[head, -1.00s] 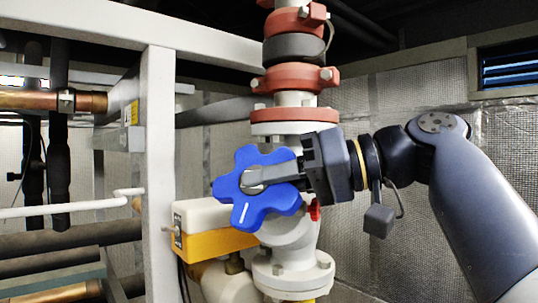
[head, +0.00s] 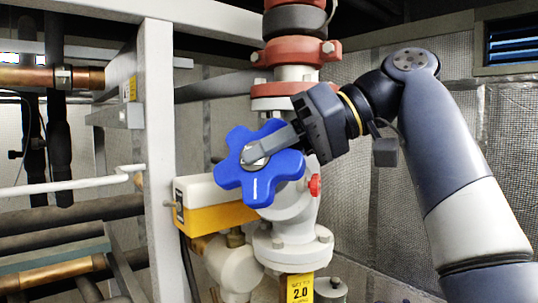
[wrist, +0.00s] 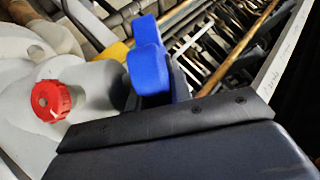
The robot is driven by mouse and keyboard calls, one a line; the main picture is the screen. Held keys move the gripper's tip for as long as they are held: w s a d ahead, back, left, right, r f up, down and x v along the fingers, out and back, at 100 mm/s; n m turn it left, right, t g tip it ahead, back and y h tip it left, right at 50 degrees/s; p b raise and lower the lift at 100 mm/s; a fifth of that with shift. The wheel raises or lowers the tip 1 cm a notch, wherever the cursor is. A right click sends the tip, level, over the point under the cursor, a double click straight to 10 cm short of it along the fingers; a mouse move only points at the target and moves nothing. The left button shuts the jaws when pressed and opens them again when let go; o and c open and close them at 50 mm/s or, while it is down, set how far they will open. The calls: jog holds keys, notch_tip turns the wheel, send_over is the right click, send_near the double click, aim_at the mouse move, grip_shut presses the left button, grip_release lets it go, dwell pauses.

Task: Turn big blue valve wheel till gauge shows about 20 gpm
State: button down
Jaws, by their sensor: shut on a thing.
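The big blue valve wheel (head: 232,175) has rounded lobes and stands upright in front of the valve body in the head view. A white mark on its lower lobe points about straight down. My gripper (head: 262,152) reaches in from the upper right and is shut on the wheel at its hub. In the wrist view a blue lobe (wrist: 149,62) rises beyond the dark gripper body, which hides the fingertips.
A yellow and white box (head: 215,205) stands close behind the wheel at lower left. A white frame post (head: 159,150) rises farther left. A small red knob (head: 315,185) is right of the wheel, also in the wrist view (wrist: 51,100). Red couplings (head: 296,52) are above.

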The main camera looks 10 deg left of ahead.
dwell(0.3)
jog(key=c, duration=1.3)
grip_release()
jog(key=shift+s, duration=0.1)
